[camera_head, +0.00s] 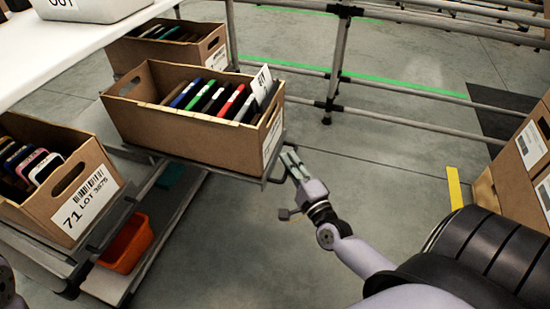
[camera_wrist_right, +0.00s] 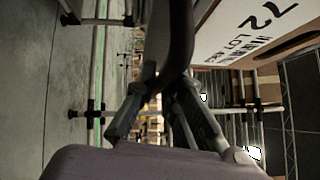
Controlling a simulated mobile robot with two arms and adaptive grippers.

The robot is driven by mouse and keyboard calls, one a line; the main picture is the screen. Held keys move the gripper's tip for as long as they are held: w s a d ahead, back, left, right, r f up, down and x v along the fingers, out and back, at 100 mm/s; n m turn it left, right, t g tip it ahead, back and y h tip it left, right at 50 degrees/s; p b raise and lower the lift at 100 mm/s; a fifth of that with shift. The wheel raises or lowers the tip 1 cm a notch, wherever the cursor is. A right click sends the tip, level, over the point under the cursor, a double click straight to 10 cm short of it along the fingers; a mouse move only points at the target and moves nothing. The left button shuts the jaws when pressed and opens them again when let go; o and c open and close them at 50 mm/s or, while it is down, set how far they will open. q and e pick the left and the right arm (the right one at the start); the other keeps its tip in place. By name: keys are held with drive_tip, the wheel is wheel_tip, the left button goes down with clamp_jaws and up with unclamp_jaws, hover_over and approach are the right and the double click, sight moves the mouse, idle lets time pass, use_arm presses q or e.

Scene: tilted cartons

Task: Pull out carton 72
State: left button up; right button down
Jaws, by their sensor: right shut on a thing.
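Carton 72 (camera_head: 185,130) is an open brown box on a sliding tray, holding several coloured flat items and a white card tag. Its "72 LOT" label (camera_wrist_right: 250,32) reads clearly in the right wrist view. My right gripper (camera_head: 292,163) is at the tray's front end, just right of the carton. Its fingers (camera_wrist_right: 160,105) are shut on the dark tray handle (camera_wrist_right: 172,45), which also shows in the head view (camera_head: 274,168). The fingers hide part of the handle. My left gripper is not in view.
Carton 71 (camera_head: 90,205) stands at the left, nearer me, and another carton (camera_head: 195,50) stands behind. An orange bin (camera_head: 126,244) is on the shelf below. Pipe railing (camera_head: 335,60) runs behind. Brown cartons (camera_head: 515,170) stand at the right. Floor between is clear.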

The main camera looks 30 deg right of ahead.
drive_tip(key=shift+s+d+f, duration=0.1)
drive_tip(key=shift+s+d, duration=0.15)
drive_tip(key=shift+s, duration=0.15)
drive_tip(key=c, duration=1.7)
unclamp_jaws()
drive_tip(key=s, duration=0.4)
drive_tip(key=s+a+f, duration=0.1)
drive_tip(key=s, duration=0.6)
drive_tip(key=shift+s+a+f, duration=0.2)
drive_tip(key=shift+s+a, duration=0.1)
drive_tip(key=shift+s, duration=0.1)
